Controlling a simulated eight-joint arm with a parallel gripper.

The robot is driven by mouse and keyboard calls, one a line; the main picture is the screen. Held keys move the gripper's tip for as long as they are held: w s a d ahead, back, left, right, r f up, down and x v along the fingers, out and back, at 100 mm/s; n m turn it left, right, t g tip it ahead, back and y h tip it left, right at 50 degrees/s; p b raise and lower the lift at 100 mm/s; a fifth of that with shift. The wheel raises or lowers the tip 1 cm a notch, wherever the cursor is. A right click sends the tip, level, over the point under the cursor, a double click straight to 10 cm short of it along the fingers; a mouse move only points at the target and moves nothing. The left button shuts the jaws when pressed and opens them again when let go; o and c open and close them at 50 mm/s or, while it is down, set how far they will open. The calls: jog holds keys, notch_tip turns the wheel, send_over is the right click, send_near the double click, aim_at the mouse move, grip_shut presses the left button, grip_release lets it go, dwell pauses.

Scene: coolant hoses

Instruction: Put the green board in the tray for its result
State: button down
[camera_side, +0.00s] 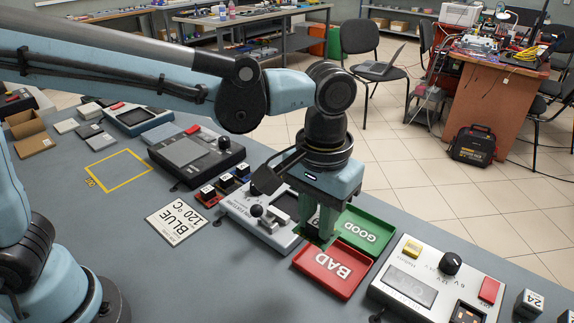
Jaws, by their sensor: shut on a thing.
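My gripper (322,230) points down and is shut on the green board (314,237), of which only a small dark green part shows at the fingertips. The rest of the board is hidden by the fingers. The gripper is above the gap between the light grey test fixture (243,204) and the two result trays. The red BAD tray (311,261) is just in front and to the right of the fingertips. The green GOOD tray (382,222) is behind it, partly covered by my gripper. Both trays look empty where they show. I cannot tell the board's exact height.
A power supply box (420,266) with knob and buttons stands right of the trays. A dark grey device (180,152), small switch blocks (225,183) and a BLUE 120 °C card (176,221) lie left. A yellow outlined square (118,168) is bare.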

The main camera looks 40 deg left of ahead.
jog(key=s+d+f, duration=0.2)
jog(key=s+d, duration=0.3)
jog(key=d, duration=0.1)
send_over(332, 265)
notch_tip(332, 265, down, 6)
jog(key=shift+f, duration=2.25)
jog(key=shift+f, duration=0.1)
jog(key=c, duration=0.9)
grip_release()
jog(key=shift+c, duration=0.2)
